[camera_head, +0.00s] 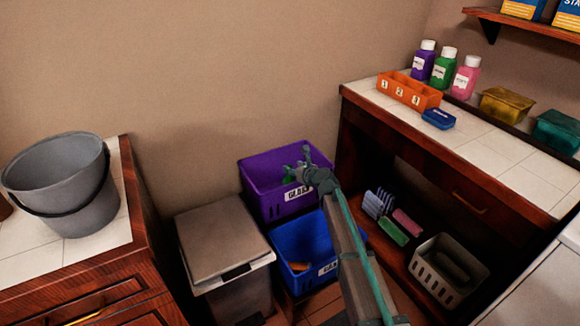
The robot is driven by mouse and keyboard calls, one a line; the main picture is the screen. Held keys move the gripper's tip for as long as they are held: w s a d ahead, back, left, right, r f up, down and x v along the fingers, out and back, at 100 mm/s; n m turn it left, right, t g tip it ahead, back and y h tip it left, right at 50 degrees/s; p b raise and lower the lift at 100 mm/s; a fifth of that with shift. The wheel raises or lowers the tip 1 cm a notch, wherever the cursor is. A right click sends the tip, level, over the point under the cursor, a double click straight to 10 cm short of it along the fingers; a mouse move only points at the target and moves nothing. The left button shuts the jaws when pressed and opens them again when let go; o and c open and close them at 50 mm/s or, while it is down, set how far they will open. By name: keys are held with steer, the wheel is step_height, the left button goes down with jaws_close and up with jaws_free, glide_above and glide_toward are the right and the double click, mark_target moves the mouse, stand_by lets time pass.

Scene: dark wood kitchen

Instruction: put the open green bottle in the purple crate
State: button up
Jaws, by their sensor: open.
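The purple crate (268,206), with a white label that seems to read GLASS, stands on the floor against the back wall. My gripper (297,163) is open over the right part of the crate. A small green piece (288,179), probably the open green bottle, shows inside the crate just below and left of my gripper, apart from the fingers as far as I can see. Most of it is hidden by the crate's front wall and my gripper, so I cannot tell its pose or whether it is uncapped.
A blue crate (298,278) stands in front, with a brown item inside. A grey lidded bin (218,240) is to the left. A grey bucket (62,185) stands on the left counter. The right counter holds capped bottles (443,68) and an orange box (409,92).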

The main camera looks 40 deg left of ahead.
steer(key=v, duration=0.7)
steer(key=shift+d, duration=0.25)
steer(key=shift+r, duration=0.1)
